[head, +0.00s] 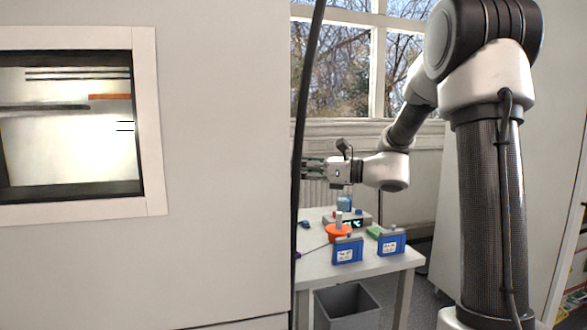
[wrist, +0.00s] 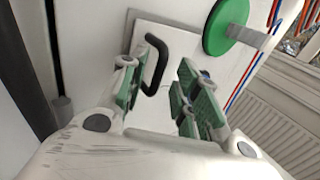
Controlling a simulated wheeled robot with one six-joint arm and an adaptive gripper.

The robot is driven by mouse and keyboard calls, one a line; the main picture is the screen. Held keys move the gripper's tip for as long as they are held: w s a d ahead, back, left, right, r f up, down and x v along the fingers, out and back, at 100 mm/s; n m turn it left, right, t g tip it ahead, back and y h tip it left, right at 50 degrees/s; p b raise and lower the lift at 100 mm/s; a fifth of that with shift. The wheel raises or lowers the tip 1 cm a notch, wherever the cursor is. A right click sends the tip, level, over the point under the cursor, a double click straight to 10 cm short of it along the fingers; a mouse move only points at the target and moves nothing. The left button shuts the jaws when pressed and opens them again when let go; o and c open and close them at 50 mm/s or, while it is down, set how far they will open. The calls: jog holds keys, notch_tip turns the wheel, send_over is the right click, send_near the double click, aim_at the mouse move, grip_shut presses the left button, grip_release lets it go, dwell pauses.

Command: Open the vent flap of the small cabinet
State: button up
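In the wrist view, a light grey square panel (wrist: 183,42), which looks like the vent flap, lies flat against the white cabinet front (wrist: 110,20). A black bar handle (wrist: 155,65) is fixed to it. My gripper (wrist: 164,78) is open, its two green-padded fingers apart. The handle shows beyond the fingertips, close to the left finger; I cannot tell whether they touch. In the head view, my gripper (head: 316,169) points left, and its fingertips are near the edge of the large light panel. The small cabinet is hidden there.
A green disc (wrist: 226,27) with a grey lever sits beside the flap. A radiator (wrist: 275,125) is at the right. In the head view, a white table (head: 385,264) bears blue boxes (head: 348,250) and an orange item (head: 338,231) below my gripper. A grey bin (head: 347,305) stands underneath.

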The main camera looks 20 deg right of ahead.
jog(key=shift+x, duration=0.75)
grip_shut()
